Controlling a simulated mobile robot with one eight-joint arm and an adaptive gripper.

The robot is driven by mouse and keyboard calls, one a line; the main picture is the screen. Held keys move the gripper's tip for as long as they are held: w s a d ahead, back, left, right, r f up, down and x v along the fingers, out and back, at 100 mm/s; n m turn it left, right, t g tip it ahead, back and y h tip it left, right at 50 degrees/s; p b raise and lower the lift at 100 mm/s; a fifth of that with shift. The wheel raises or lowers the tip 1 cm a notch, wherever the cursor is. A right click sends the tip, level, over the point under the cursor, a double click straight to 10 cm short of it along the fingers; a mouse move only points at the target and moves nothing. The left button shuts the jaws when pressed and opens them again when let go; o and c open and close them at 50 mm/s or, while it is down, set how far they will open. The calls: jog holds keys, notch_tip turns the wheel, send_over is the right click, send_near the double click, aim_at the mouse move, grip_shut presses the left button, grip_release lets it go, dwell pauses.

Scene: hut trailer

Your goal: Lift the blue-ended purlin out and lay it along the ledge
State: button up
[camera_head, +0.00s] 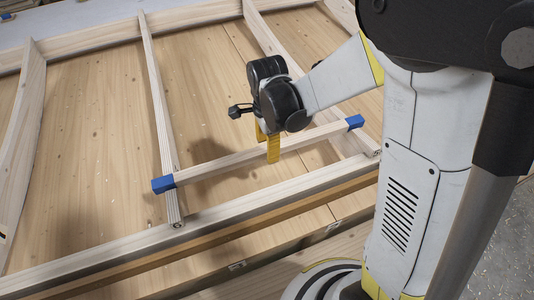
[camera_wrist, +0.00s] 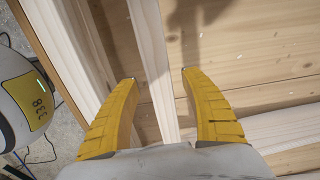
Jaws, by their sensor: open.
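The blue-ended purlin (camera_head: 222,163) is a pale wooden bar with a blue cap at each end. It crosses two slanting rafters; whether it touches them I cannot tell. My gripper (camera_head: 267,143) is at the purlin's middle, its yellow fingers open. In the wrist view the pale bar (camera_wrist: 152,60) runs between the two fingertips (camera_wrist: 158,77), with a gap on both sides; its blue ends are out of that view. A brown ledge-like strip (camera_head: 250,226) runs along the frame's near side, beyond a pale beam, and looks bare.
Two rafters (camera_head: 153,80) and (camera_head: 262,32) stand over the wooden panel (camera_head: 90,130). A pale beam (camera_head: 120,245) runs between the panel and the brown strip. A white, yellow-labelled machine part (camera_wrist: 25,100) shows at the wrist view's left.

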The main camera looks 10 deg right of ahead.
jog(key=shift+f, duration=0.9)
jog(key=shift+r, duration=0.1)
jog(key=shift+c, duration=0.4)
grip_shut()
